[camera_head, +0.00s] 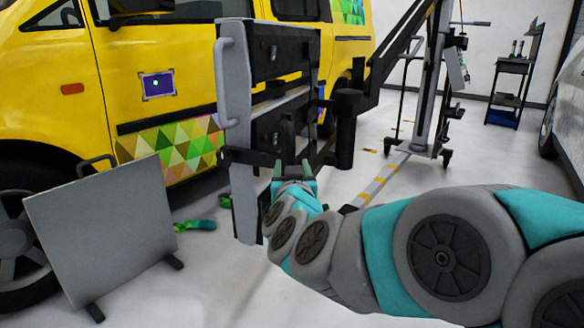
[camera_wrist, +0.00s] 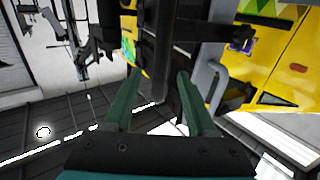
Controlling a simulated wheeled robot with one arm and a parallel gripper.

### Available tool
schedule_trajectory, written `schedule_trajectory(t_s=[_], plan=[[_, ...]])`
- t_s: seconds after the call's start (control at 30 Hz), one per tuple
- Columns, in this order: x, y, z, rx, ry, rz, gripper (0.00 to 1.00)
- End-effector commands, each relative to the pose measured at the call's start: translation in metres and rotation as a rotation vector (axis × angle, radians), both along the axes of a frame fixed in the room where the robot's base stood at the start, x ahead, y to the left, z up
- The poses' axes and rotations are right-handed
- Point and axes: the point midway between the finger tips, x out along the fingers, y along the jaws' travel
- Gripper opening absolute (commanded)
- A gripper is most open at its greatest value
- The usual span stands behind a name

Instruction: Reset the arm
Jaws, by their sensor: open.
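My arm reaches in from the right in the head view. My gripper (camera_head: 293,170) is in front of the lower part of a grey and black frame-like device (camera_head: 240,100) with a grey handle. I cannot tell whether a finger touches the device.
A yellow van (camera_head: 60,90) with a colourful triangle pattern stands behind the device. A grey panel (camera_head: 100,230) stands at the left on the floor near green scraps (camera_head: 195,226). A wheeled stand (camera_head: 430,100) and a dark cart (camera_head: 508,90) are further back. A grey car is at the right edge.

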Motion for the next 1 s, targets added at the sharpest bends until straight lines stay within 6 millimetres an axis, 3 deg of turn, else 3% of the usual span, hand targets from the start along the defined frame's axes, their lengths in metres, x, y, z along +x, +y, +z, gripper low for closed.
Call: schedule_trajectory(t_s=[0.27, 0.47, 0.63, 0.73, 0.87, 1.0], plan=[[-0.003, 0.004, -0.001, 0.004, 0.028, 0.032, 0.57], [-0.025, 0.024, -0.018, 0.016, 0.196, 0.186, 0.57], [-0.066, 0.033, -0.05, 0.014, 0.43, 0.31, 0.57], [-0.097, 0.028, -0.073, 0.005, 0.584, 0.35, 0.57], [-0.146, 0.011, -0.1, -0.006, 0.798, 0.367, 0.57], [-0.207, -0.02, -0.126, -0.019, 1.047, 0.333, 0.57]])
